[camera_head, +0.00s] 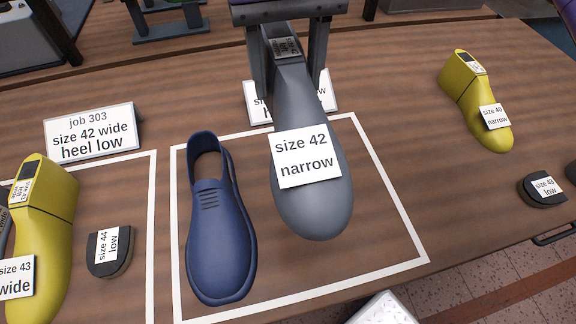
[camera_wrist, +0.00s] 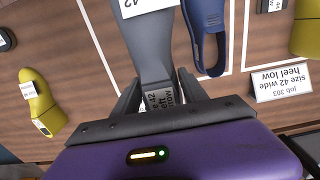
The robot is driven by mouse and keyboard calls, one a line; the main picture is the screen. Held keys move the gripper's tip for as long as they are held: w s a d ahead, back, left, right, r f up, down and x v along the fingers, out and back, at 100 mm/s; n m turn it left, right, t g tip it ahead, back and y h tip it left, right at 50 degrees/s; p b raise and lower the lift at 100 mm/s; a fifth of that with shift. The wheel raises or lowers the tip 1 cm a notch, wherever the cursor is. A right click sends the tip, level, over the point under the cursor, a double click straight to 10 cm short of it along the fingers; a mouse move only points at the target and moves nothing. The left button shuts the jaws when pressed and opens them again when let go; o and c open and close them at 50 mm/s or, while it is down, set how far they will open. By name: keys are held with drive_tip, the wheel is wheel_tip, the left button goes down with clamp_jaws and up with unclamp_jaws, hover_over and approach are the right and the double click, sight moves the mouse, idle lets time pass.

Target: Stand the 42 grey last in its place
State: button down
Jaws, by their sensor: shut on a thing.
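The grey last (camera_head: 312,208) carries a white label reading "size 42 narrow". It is over the white-outlined square, to the right of a blue shoe (camera_head: 219,240), toe toward the front edge. My gripper (camera_head: 289,75) is shut on its heel end, one finger on each side. I cannot tell whether the last touches the table. In the wrist view the grey last (camera_wrist: 148,55) runs up from between my fingers, and its heel tag partly shows "42 left narrow". The last hides most of a sign (camera_head: 323,97) behind it.
On the left are a "job 303 size 42 wide heel low" sign (camera_head: 93,133), a yellow last (camera_head: 48,225) and a size 44 low heel piece (camera_head: 108,251). On the right are a yellow size 40 narrow last (camera_head: 474,98) and a size 43 heel piece (camera_head: 541,189).

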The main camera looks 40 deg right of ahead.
sight(287, 103)
wheel_tip(287, 103, down, 17)
drive_tip(key=shift+r, duration=0.1)
idle(0.4)
drive_tip(key=shift+f+b, duration=0.2)
drive_tip(key=shift+b, duration=0.1)
drive_tip(key=c, duration=0.6)
unclamp_jaws()
wheel_tip(287, 103, up, 12)
drive_tip(key=shift+r, duration=0.15)
drive_tip(key=shift+r+p, duration=1.1)
drive_tip(key=shift+r, duration=1.15)
drive_tip(key=shift+s, duration=0.1)
